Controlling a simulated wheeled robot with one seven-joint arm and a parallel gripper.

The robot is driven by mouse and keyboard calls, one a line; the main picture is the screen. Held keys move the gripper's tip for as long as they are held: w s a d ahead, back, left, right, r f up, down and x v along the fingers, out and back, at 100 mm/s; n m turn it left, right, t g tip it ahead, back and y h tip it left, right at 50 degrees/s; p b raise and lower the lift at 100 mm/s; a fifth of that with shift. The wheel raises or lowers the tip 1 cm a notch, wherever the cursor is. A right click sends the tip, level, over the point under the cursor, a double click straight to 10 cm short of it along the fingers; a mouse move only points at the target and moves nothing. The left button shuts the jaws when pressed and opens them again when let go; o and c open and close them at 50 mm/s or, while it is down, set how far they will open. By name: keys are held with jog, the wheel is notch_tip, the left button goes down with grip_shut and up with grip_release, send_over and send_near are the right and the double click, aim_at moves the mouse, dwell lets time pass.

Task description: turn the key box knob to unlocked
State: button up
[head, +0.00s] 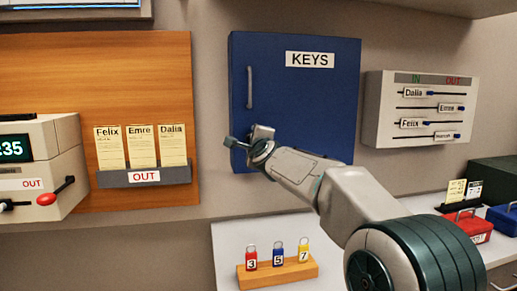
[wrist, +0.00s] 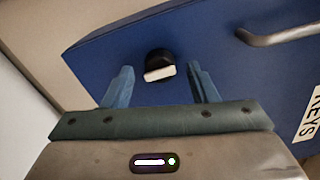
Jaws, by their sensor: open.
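The blue key box (head: 305,110) with a "KEYS" label hangs on the wall in the head view. Its door also fills much of the wrist view (wrist: 230,75). In the wrist view the knob (wrist: 159,68) is a black round base with a pale bar, lying nearly level in that picture. My gripper (wrist: 161,70) is open, one finger on each side of the knob, with a gap between each finger and it. In the head view my gripper (head: 246,144) is at the box's lower left and the knob is hidden there; contact cannot be told.
A grey door handle (head: 249,87) stands out above my gripper. A wooden board with a card rack (head: 145,177) is to the left, and an IN/OUT slider panel (head: 420,109) to the right. A wooden block with numbered key tags (head: 278,274) sits on the counter below.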

jog(key=b+v, duration=0.4)
jog(key=v, duration=0.9)
jog(key=shift+b, duration=0.35)
jog(key=shift+s, duration=0.1)
jog(key=s+d+f+n+g+h+p, duration=0.1)
jog(key=s+d+f+n+g+p, duration=0.4)
jog(key=s, duration=0.5)
jog(key=s+d+f+n+g+h+p, duration=0.2)
jog(key=s+d+f+n+g+p, duration=0.2)
jog(key=s+f, duration=0.5)
jog(key=s+d+f+n+g+h+p, duration=0.2)
jog(key=s+d+f+n+g+p, duration=0.3)
jog(key=s, duration=0.7)
jog(key=d+f+n+p, duration=0.1)
jog(key=d+f+n, duration=0.1)
jog(key=d+n, duration=0.1)
jog(key=shift+s+d+f+g, duration=0.2)
jog(key=shift+d+f+g, duration=0.05)
jog(key=shift+d+g, duration=0.05)
